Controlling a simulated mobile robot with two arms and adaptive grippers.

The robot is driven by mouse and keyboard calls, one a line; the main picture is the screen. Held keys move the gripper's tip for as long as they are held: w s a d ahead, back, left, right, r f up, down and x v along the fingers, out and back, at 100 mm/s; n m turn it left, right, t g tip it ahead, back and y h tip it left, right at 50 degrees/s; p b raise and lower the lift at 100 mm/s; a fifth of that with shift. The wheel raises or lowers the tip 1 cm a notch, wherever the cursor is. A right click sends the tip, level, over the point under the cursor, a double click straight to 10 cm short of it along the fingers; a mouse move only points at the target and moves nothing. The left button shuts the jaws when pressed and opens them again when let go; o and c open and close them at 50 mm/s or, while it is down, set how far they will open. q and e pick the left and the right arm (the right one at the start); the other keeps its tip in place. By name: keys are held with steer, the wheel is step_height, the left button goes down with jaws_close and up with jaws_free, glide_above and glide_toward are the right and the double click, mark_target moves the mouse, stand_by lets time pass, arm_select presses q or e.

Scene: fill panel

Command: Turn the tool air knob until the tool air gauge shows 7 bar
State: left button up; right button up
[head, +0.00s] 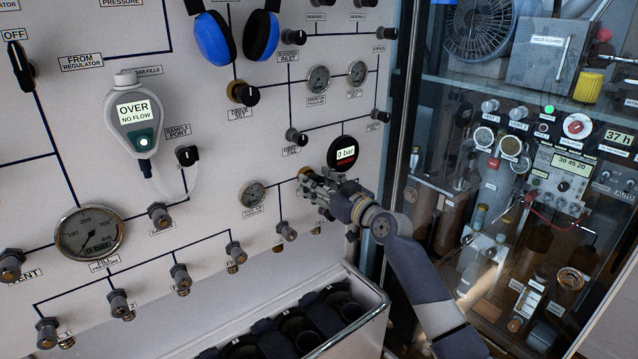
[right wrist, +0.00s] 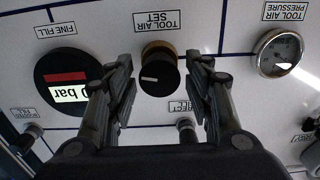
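The tool air knob (right wrist: 158,75), black with a brass collar, sits under the upside-down label TOOL AIR SET in the right wrist view. In the head view my right gripper (head: 312,184) largely hides it. In the right wrist view the gripper's fingers (right wrist: 160,62) stand open on either side of the knob, with gaps showing, so it is not gripped. The tool air gauge (right wrist: 279,52) is a small round dial to the right there. It also shows in the head view (head: 253,195), left of the gripper. Its reading is too small to tell. My left gripper is out of view.
A round black FINE FILL display (head: 345,152) reads 0 bar, close beside the right gripper. Other knobs and valve fittings (head: 286,231) stick out of the panel nearby. Below is a bin with dark round slots (head: 378,300). A glass-fronted cabinet (head: 425,130) stands at the right.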

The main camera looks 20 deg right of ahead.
steer(key=c, duration=0.7)
steer(key=shift+m, duration=0.4)
steer(key=m, duration=0.3)
steer(key=shift+m, duration=0.3)
steer(key=shift+w+d+f+m, duration=0.1)
steer(key=shift+m, duration=1.7)
steer(key=o, duration=1.1)
